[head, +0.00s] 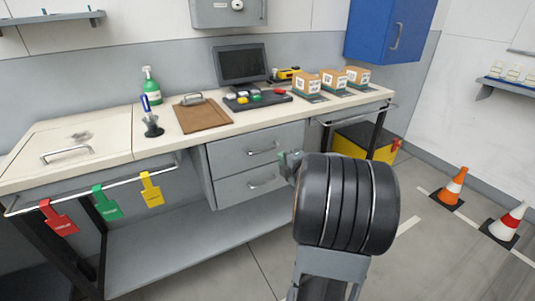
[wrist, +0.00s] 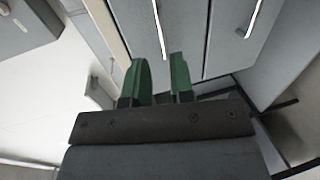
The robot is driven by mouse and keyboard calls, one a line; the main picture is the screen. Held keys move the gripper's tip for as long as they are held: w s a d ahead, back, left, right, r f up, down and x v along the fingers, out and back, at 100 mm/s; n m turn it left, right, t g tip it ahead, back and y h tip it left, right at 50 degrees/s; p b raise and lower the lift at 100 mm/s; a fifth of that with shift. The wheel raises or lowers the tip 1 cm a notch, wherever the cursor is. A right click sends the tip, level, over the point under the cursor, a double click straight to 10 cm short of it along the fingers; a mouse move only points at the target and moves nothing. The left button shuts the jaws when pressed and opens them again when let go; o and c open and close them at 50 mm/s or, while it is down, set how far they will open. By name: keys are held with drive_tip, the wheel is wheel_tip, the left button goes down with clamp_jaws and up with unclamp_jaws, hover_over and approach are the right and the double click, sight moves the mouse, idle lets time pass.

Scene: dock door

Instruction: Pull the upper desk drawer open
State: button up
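The desk's upper drawer (head: 232,150) is a grey front with a silver bar handle (head: 263,151), and it looks closed. The lower drawer (head: 235,190) below it has a similar handle (head: 262,183) and also looks closed. My gripper (head: 289,160) is at the right end of the drawer fronts, partly hidden by my dark wrist. In the wrist view my gripper (wrist: 164,68) shows two green fingers apart with nothing between them. Two bar handles show beyond, one (wrist: 159,28) just past the fingertips, seemingly the upper drawer's, and another (wrist: 250,20) farther right. No contact is visible.
The desk top (head: 85,135) holds a clipboard (head: 202,115), green bottle (head: 151,85), monitor (head: 241,63) and boxes (head: 334,82). Coloured tags (head: 107,203) hang from the front rail. A yellow bin (head: 365,142) stands under the right end. Cones (head: 453,186) stand on open floor at right.

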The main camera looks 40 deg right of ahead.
sight(268, 149)
drive_tip(key=x, duration=1.1)
drive_tip(key=shift+w+b, duration=0.3)
drive_tip(key=shift+b, duration=0.1)
drive_tip(key=shift+c, duration=0.3)
clamp_jaws()
